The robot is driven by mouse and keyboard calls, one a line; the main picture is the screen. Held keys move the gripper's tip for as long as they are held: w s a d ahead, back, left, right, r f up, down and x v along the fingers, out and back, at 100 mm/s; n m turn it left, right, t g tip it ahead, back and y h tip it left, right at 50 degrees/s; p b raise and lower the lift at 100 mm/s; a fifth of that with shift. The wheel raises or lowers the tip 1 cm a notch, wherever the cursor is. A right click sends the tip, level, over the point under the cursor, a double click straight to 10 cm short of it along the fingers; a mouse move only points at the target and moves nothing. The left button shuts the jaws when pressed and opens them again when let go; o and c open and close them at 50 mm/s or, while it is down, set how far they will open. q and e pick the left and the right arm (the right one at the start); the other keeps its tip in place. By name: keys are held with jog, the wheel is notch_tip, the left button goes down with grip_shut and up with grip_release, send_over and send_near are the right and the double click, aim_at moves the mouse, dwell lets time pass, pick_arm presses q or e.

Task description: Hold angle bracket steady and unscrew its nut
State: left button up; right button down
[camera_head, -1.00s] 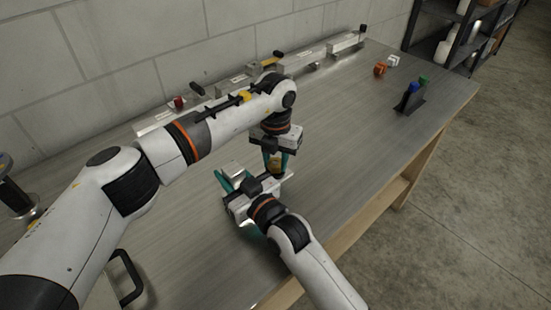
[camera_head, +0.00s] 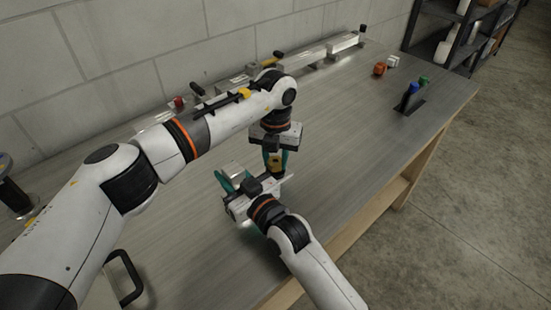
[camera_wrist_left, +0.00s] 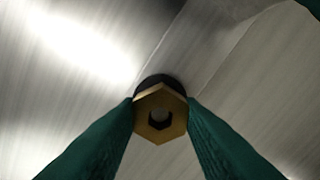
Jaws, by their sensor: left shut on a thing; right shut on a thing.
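My left gripper (camera_head: 275,169) points down at the middle of the bench, its teal fingers shut on a brass hex nut. In the left wrist view the nut (camera_wrist_left: 160,113) sits between the fingertips (camera_wrist_left: 161,108), with a dark round part just behind it. My right gripper (camera_head: 238,187) is low over the bench, to the left of my left gripper. It is shut on the angle bracket, of which a silver metal part (camera_head: 233,168) shows by its fingers. Much of the bracket is hidden by the grippers.
Metal fixtures (camera_head: 312,54) line the wall. A dark shelf (camera_head: 445,42) stands beyond.

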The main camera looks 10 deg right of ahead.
aim_at(276, 163)
pick_arm(q)
jog(key=shift+r, duration=0.8)
pick_arm(e)
jog(key=shift+f, duration=0.1)
pick_arm(q)
jog(key=shift+r, duration=2)
pick_arm(e)
jog(key=c, duration=0.9)
grip_release()
